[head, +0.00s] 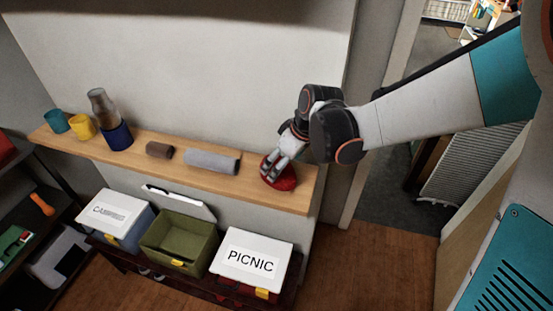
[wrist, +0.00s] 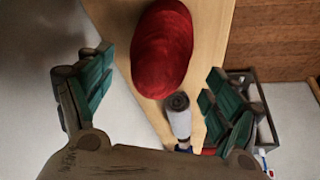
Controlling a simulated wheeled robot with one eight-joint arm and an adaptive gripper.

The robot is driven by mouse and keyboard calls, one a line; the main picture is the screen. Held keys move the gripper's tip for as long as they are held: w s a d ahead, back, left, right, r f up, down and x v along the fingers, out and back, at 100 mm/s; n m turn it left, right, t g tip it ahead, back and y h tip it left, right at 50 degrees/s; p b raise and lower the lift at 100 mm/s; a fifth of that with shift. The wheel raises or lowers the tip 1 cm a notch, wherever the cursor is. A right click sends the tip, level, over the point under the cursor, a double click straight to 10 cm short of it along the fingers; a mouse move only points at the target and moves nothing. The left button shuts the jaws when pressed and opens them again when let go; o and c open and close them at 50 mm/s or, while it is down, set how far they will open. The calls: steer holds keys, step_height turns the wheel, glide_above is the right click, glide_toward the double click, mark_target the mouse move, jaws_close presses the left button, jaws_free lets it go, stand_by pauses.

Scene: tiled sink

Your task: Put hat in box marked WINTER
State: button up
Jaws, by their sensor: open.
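A red rounded hat (head: 283,173) lies on the right end of the wooden shelf. In the wrist view the hat (wrist: 161,48) is ahead of my gripper (wrist: 157,80), its lower part between the lines of the spread, open fingers. In the head view my gripper (head: 276,160) is over the hat and partly covers it; whether it touches the hat I cannot tell. An open green box (head: 178,240) stands below the shelf, its lid (head: 180,202) tilted up behind it. I see no readable WINTER label.
A closed box marked PICNIC (head: 252,258) stands right of the green box; a closed blue box (head: 117,216) with a blurred label stands left. The shelf (head: 90,150) also holds a grey roll (head: 211,161), a brown roll (head: 159,149) and several cups.

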steer(key=x, duration=0.4)
steer(key=shift+w, duration=0.1)
steer(key=c, duration=1.3)
steer(key=shift+r, duration=0.1)
